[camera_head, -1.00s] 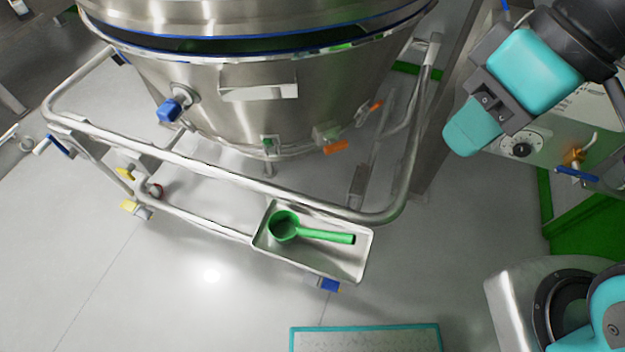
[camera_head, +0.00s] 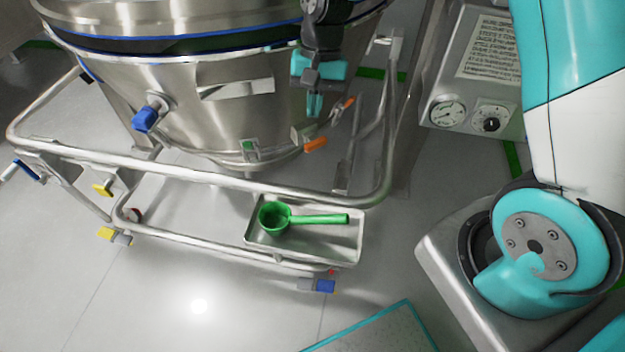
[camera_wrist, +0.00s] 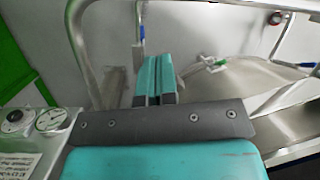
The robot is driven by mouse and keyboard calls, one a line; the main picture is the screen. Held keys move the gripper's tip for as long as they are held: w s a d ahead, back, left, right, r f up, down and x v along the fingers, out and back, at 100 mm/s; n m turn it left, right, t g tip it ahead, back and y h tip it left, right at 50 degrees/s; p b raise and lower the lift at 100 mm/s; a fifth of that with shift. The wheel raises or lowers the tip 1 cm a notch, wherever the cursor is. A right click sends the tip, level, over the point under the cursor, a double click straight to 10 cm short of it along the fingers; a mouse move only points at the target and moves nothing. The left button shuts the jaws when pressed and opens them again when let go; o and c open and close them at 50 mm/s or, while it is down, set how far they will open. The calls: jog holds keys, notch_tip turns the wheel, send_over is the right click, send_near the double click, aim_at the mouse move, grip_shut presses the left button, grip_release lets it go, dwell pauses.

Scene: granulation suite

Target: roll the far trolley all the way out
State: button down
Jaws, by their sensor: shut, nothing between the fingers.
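A trolley with a tubular steel frame (camera_head: 205,178) carries a large round steel vessel (camera_head: 215,95) in the head view. A shallow steel tray (camera_head: 340,242) is fixed at the near right of the frame, with a green scoop (camera_head: 290,219) in it. My gripper (camera_head: 314,104) is shut and empty, pointing down in front of the vessel's right side, above the orange-handled valve (camera_head: 315,144). In the wrist view the shut teal fingers (camera_wrist: 155,80) are between a frame tube (camera_wrist: 78,45) and the vessel. I cannot tell whether they touch anything.
A steel panel (camera_head: 443,85) with dials and a notice stands right of the trolley. A teal-edged mat (camera_head: 375,335) lies on the floor at the bottom. The pale floor (camera_head: 160,305) in front of the trolley is clear.

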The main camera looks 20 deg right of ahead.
notch_tip(320, 180, down, 7)
jog(key=w+d+m, duration=0.2)
jog(key=w+m, duration=0.1)
jog(key=s+a+f, duration=0.3)
jog(key=s+f, duration=0.3)
jog(key=f, duration=0.4)
jog(key=shift+a+f+g, duration=0.25)
jog(key=shift+f+g, duration=0.05)
jog(key=shift+s, duration=0.15)
